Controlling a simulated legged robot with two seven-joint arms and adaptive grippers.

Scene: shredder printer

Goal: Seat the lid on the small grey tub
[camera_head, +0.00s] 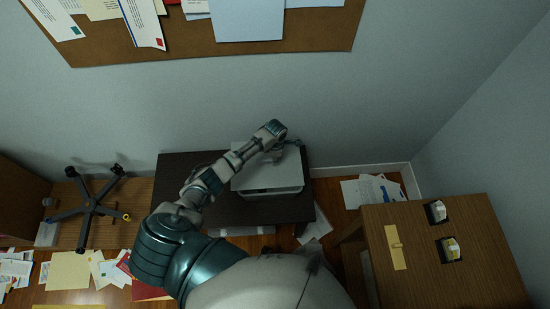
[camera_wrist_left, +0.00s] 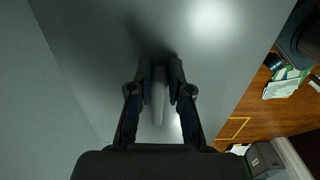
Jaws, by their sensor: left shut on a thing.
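A pale grey box-shaped thing (camera_head: 268,187) stands on a dark low table (camera_head: 205,212) in the head view. I take it to be the grey tub, but it resembles a printer. My left gripper (camera_head: 279,154) is over its far right part, largely hidden by my wrist. In the left wrist view my left gripper (camera_wrist_left: 160,85) is shut on a narrow grey bar (camera_wrist_left: 158,105), in front of a broad flat grey surface (camera_wrist_left: 85,55). The bar may be the lid's handle; whether that surface is the lid, and how it meets the tub, I cannot tell. My right gripper is not in view.
A wooden table (camera_head: 440,265) at the right bears two small dark-based items (camera_head: 436,212) and a yellow strip (camera_head: 395,247). Papers (camera_head: 372,190) lie on the floor. An upturned chair base (camera_head: 90,208) is at the left. The wall is close behind the dark table.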

